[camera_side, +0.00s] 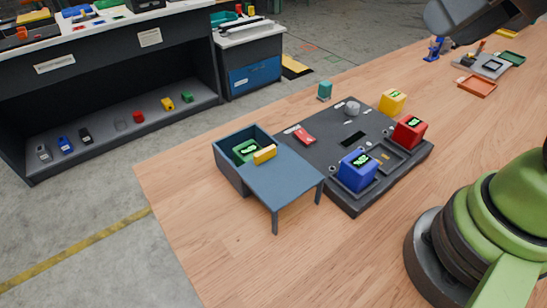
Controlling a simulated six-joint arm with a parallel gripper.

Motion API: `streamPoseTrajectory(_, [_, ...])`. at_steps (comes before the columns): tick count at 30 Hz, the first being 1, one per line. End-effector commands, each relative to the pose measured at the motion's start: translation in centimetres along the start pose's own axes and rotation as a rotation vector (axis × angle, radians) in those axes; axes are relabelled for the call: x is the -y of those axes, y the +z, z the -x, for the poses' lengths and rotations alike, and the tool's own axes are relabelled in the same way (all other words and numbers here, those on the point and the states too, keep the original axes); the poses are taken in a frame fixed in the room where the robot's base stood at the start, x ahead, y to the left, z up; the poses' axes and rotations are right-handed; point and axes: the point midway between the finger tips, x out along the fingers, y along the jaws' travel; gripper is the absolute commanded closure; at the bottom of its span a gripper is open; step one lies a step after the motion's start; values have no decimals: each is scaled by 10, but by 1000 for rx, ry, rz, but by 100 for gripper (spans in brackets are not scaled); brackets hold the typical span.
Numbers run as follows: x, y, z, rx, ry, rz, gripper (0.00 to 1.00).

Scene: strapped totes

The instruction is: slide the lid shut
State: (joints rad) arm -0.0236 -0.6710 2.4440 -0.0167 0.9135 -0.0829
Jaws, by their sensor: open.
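A blue-grey box (231,172) stands on the wooden table near its left edge. Its flat lid (285,178) is slid out toward the lower right, over thin legs, and the box's upper-left part is open. A yellow bar, looking like a handle (265,154), sits on the lid at the edge by the opening. A green block with a light mark (244,151) shows inside the box. My gripper is out of view; only dark parts of my arm show at the top right, well away from the box.
Right behind the box is a dark board (325,150) with a blue cube (357,172), a red cube (409,132) and a small red piece (304,136). A yellow cube (392,102) stands by its far edge. The table front (225,245) is clear.

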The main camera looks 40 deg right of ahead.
Motion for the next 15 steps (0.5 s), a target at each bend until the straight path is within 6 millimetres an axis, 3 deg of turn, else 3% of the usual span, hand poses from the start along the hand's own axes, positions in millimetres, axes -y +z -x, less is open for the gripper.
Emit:
streamPoseTrajectory(8, [33, -48, -49, 233, -3, 588, 64])
streamPoseTrajectory(15, [67, -65, -127, 444, -82, 1156, 64])
